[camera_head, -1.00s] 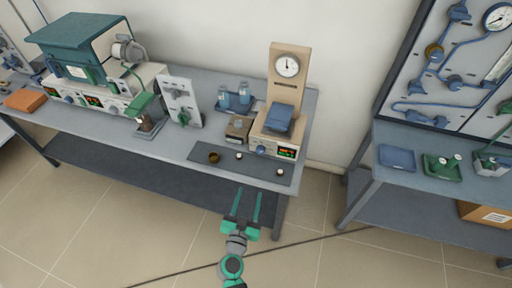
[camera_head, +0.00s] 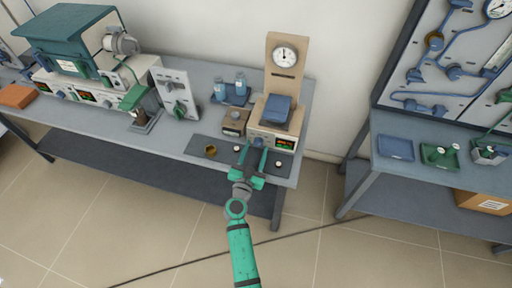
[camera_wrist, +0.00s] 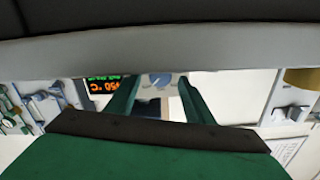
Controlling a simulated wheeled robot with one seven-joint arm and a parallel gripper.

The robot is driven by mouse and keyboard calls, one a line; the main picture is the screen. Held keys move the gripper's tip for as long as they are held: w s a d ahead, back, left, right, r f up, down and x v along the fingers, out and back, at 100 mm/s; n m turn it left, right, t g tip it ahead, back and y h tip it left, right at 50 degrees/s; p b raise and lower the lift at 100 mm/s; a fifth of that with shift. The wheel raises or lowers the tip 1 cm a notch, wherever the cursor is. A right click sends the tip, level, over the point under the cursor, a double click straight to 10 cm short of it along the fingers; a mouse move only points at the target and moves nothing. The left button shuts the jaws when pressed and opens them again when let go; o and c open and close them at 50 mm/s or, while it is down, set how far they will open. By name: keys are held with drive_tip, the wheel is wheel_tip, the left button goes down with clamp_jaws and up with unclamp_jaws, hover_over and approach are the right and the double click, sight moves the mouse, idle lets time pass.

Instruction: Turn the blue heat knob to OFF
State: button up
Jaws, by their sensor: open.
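The blue heat knob (camera_head: 259,142) is on the front panel of the beige unit (camera_head: 275,132), left of its lit display (camera_head: 285,143). In the wrist view the blue knob (camera_wrist: 160,79) shows between the fingertips, with the display (camera_wrist: 103,87) to the left reading about 450 °C. My gripper (camera_head: 256,156) is open, with its fingers pointing at the panel on either side of the knob. In the wrist view my gripper (camera_wrist: 158,92) holds nothing. Whether a finger touches the knob, and the knob's marking, cannot be told.
A dark mat (camera_head: 215,153) with a brass-coloured cup (camera_head: 210,150) and small white pieces lies in front of the unit. A brown box (camera_head: 235,121) and a blue tray with bottles (camera_head: 233,94) are to its left.

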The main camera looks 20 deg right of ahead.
drive_tip(key=shift+x, duration=0.8)
drive_tip(key=shift+c, duration=0.3)
drive_tip(key=c, duration=1)
drive_tip(key=shift+n, duration=0.3)
drive_tip(key=n, duration=0.4)
drive_tip(key=o, duration=1.1)
drive_tip(key=shift+c, duration=0.2)
